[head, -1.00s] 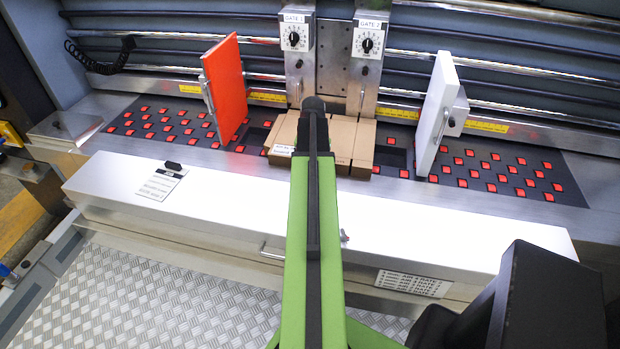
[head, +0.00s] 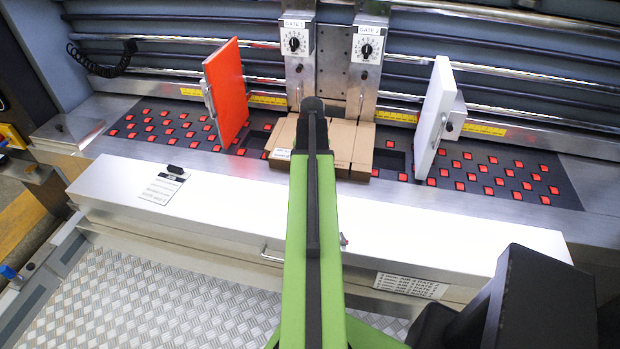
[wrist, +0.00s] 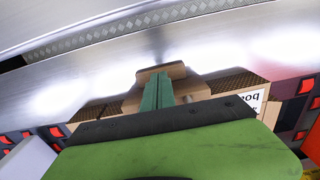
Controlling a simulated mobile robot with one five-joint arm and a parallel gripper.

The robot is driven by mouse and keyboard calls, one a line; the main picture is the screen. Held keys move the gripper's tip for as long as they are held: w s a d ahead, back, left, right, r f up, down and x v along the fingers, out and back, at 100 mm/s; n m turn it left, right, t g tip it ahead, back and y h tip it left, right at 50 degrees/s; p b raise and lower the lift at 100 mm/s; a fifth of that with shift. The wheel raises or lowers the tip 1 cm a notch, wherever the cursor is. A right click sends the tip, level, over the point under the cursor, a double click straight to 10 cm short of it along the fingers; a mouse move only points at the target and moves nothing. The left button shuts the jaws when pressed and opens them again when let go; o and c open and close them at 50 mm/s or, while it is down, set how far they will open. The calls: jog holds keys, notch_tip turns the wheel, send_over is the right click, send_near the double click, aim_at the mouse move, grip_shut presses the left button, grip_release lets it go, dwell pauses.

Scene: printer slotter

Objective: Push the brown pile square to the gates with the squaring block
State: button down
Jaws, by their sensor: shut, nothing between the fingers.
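The brown pile (head: 344,145) lies flat on the dark feed bed, in front of Gate 1 (head: 299,65) and Gate 2 (head: 366,65). My arm hides its middle in the head view. In the wrist view the pile (wrist: 238,83) shows its corrugated edge on both sides of my gripper. My gripper (wrist: 158,82) is shut, with its green fingers reaching over the pile's near side. A small tan block-like piece (wrist: 161,71) is at the fingertips; I cannot tell whether it is the squaring block. My fingertips are hidden in the head view.
An orange side plate (head: 227,90) stands left of the pile and a white side plate (head: 436,115) stands right of it. A long white cover (head: 420,222) runs in front of the bed. Red pads dot the bed on both sides.

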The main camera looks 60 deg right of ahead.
notch_tip(320, 180, up, 8)
jog(key=p, duration=0.7)
jog(key=shift+f, duration=0.25)
